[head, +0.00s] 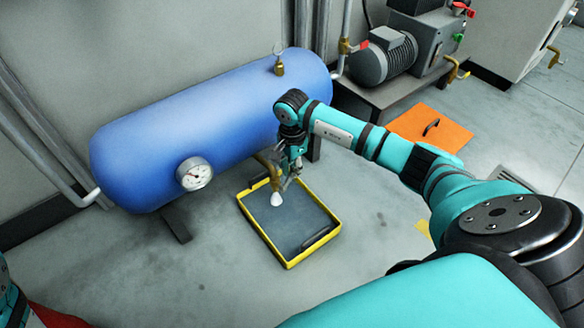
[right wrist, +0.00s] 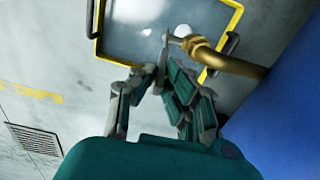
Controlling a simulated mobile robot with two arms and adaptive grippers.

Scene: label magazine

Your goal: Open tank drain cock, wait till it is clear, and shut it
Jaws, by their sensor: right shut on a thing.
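The blue tank (head: 215,125) lies on its side by the wall, with a round gauge (head: 194,174) on its front end. A brass drain pipe with its cock (right wrist: 222,61) reaches out from the tank over a yellow-rimmed tray (head: 263,233); the brass also shows in the head view (head: 268,166). My right gripper (right wrist: 160,80) is shut on the cock's thin grey lever (right wrist: 165,46), at the lever's near end. A white blob (head: 277,198) shows below the brass outlet, over the tray; it also shows in the right wrist view (right wrist: 182,31). My left gripper is out of view.
A grey motor unit (head: 400,50) stands on a low bench at the back right. An orange panel (head: 431,127) with a black handle lies on the floor below it. A floor grate (head: 517,180) is at the right. Floor in front of the tray is clear.

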